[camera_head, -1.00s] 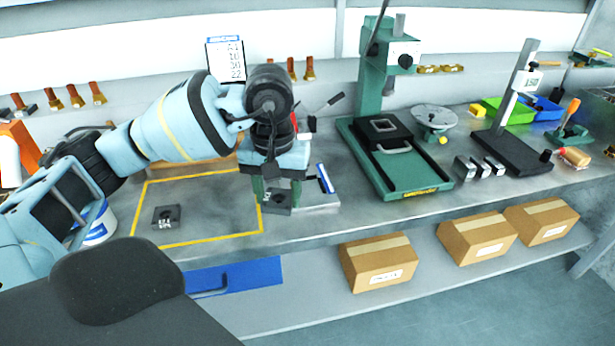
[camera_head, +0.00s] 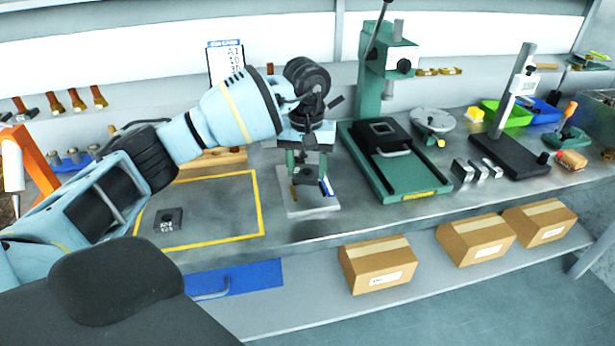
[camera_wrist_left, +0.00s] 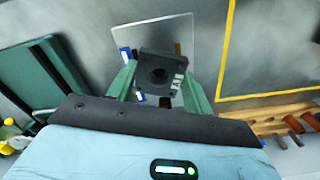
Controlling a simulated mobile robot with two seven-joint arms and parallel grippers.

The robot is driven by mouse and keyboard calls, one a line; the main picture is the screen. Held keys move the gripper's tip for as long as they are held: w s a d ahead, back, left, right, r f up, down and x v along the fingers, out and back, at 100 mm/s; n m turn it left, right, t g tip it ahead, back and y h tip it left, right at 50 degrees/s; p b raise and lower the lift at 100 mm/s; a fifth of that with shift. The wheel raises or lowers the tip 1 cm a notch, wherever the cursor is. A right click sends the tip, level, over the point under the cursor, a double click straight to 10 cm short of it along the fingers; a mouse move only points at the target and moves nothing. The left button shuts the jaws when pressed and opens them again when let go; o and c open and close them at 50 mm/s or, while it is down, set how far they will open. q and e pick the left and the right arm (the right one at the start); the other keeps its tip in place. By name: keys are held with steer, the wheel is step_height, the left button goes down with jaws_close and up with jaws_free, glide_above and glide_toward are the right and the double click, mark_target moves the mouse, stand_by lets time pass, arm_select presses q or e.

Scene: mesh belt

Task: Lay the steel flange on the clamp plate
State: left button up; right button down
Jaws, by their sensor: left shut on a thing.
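My left gripper (camera_head: 308,182) is shut on the steel flange (camera_wrist_left: 160,72), a dark square block with a round hole and a pale marking. The flange sits between the two green fingers in the left wrist view. The clamp plate (camera_head: 294,208) is a light grey square plate on the bench with blue and yellow pieces on it. It also shows in the left wrist view (camera_wrist_left: 150,32), partly hidden behind the flange. The gripper is over the plate; whether the flange touches it I cannot tell. My right gripper is not in view.
A similar dark block (camera_head: 168,221) lies inside the yellow outline (camera_head: 262,205) left of the plate. A green press (camera_head: 412,190) stands close to the plate's right. Bare bench lies in front of the plate.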

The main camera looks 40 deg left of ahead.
mark_target(308, 175)
arm_select(q)
steer(key=shift+w+f, duration=0.2)
steer(key=shift+w, duration=0.1)
steer(key=shift+f+p, duration=0.3)
steer(key=shift+f, duration=1.2)
steer(key=shift+a+f, duration=0.1)
steer(key=shift+f, duration=0.3)
steer(key=o, duration=1.3)
steer(key=shift+r, duration=0.1)
step_height(308, 175, up, 12)
steer(key=shift+r, duration=0.25)
